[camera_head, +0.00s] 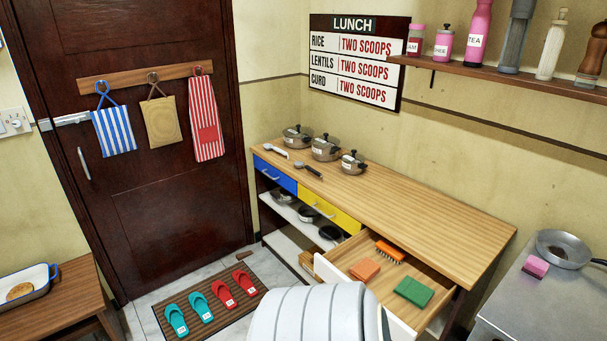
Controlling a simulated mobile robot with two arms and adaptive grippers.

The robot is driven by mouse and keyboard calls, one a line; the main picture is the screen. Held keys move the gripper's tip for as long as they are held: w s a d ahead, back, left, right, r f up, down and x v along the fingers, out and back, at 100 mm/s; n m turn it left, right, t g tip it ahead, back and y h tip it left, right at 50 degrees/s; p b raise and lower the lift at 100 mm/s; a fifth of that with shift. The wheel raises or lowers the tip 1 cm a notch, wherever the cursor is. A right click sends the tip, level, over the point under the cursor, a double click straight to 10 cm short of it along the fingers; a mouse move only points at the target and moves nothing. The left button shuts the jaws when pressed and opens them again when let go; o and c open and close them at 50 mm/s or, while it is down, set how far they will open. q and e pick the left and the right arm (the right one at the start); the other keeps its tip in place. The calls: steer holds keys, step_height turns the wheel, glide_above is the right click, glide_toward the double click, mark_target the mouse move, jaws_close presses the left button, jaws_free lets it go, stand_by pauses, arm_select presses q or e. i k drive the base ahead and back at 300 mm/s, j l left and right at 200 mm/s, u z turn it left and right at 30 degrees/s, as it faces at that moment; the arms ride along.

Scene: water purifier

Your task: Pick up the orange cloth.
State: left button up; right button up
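The orange cloth (364,269) is a small flat rectangle. It lies in the pulled-out wooden drawer (388,275) under the right part of the counter. A green cloth or pad (413,290) lies in the same drawer to its right, and an orange brush (390,250) with dark bristles lies behind it. The three are apart from each other. A white rounded link of mine fills the bottom middle and hides part of the drawer's front. Neither gripper shows in the head view, and nothing is seen touching the orange cloth.
The long wooden counter (430,220) stands above the drawer, with lidded pots (325,148) at its far left. A grey unit (545,305) with a pan (563,250) and pink sponge (535,266) is at right. A slipper mat (215,308) lies on the floor.

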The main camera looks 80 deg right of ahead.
mark_target(366, 268)
steer(key=z, duration=3.1)
